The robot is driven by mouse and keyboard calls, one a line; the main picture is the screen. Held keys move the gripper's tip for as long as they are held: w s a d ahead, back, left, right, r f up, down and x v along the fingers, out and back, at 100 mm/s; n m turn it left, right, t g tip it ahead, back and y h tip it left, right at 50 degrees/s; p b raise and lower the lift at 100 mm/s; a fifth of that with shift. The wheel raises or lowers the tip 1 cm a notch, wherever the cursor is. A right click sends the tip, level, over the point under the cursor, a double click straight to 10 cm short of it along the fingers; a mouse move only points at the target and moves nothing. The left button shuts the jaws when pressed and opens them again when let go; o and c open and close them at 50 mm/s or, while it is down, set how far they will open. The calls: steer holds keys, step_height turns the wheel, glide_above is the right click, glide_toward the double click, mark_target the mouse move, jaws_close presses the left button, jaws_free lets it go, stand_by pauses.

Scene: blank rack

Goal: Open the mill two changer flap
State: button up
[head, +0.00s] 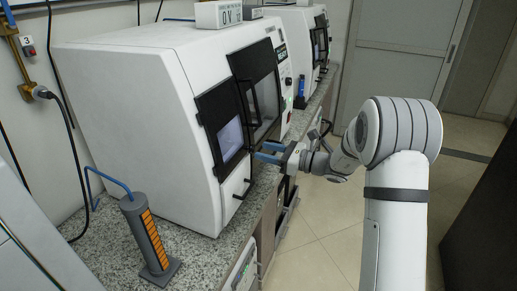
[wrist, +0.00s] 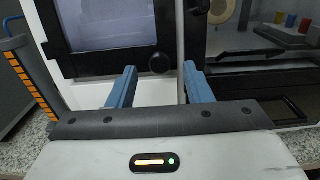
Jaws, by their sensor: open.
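The near white mill (head: 130,90) has a small black-framed flap (head: 230,138) with a pale window on the left of its front. The flap looks closed. In the wrist view the flap (wrist: 110,25) fills the upper left, with a round black knob (wrist: 160,61) at its lower right corner. My gripper (head: 268,152) is in front of the mill, near the flap's right side. Its blue fingers are apart and empty in the wrist view (wrist: 158,86). The knob lies ahead between them, apart from both. I cannot read which mill is number two.
A larger dark-windowed door (head: 262,90) is right of the flap; coloured cups (wrist: 292,19) show behind it. A black handle (head: 243,189) sits below the flap. A second mill (head: 300,35) stands behind. A grey-orange column (head: 150,235) stands on the granite bench. The floor at right is clear.

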mark_target(255, 149)
steer(key=shift+x, duration=1.65)
steer(key=shift+c, duration=0.3)
jaws_close()
